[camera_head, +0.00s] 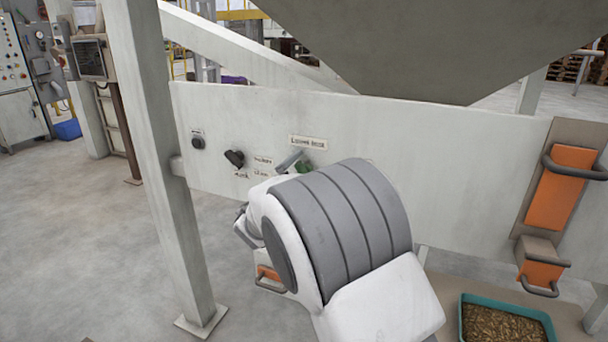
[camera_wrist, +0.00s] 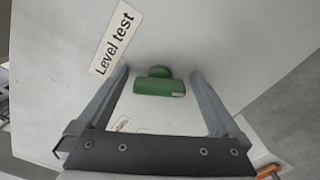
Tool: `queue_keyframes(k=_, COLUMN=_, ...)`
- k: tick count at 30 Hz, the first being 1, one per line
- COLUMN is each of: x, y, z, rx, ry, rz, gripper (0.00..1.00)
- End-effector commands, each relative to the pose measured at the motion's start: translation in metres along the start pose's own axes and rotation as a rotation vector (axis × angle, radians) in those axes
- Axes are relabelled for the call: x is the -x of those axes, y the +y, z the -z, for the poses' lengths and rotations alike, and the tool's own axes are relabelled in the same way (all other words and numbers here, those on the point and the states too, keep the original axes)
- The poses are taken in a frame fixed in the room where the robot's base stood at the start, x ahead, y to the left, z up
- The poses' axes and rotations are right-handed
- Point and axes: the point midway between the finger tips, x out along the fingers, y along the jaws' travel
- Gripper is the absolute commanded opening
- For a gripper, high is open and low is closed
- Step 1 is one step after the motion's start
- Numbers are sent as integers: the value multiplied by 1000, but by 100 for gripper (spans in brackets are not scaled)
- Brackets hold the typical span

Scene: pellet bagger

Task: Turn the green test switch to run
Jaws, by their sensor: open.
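The green test switch (camera_wrist: 160,88) is a green knob with a wide bar handle on the pale panel, under a "Level test" label (camera_wrist: 116,44). In the wrist view its bar lies roughly level across the picture. My gripper (camera_wrist: 159,76) is open, with one finger on each side of the switch and a gap at both sides. Whether the fingertips touch the panel I cannot tell. In the head view the switch (camera_head: 306,169) shows only in part, behind my wrist, with one grey finger (camera_head: 289,161) beside it.
A black knob (camera_head: 235,158) and a black round button (camera_head: 198,142) sit on the panel left of the switch. An orange handled part (camera_head: 562,188) is at the right, above a teal tray of pellets (camera_head: 462,325). A grey post (camera_head: 165,150) stands at the left.

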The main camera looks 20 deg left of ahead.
Motion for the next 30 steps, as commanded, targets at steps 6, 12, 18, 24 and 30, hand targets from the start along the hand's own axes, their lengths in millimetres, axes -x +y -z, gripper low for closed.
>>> queue_keyframes(k=6, x=0, y=0, z=0, rx=0, ry=0, rz=0, gripper=68)
queue_keyframes(k=12, x=0, y=0, z=0, rx=-1, ry=0, rz=0, gripper=32)
queue_keyframes(k=18, x=1, y=0, z=0, rx=3, ry=0, rz=0, gripper=19)
queue_keyframes(k=24, x=1, y=1, z=0, rx=50, ry=0, rz=1, gripper=19)
queue_keyframes(k=30, x=1, y=3, z=-1, rx=169, ry=1, rz=0, gripper=19)
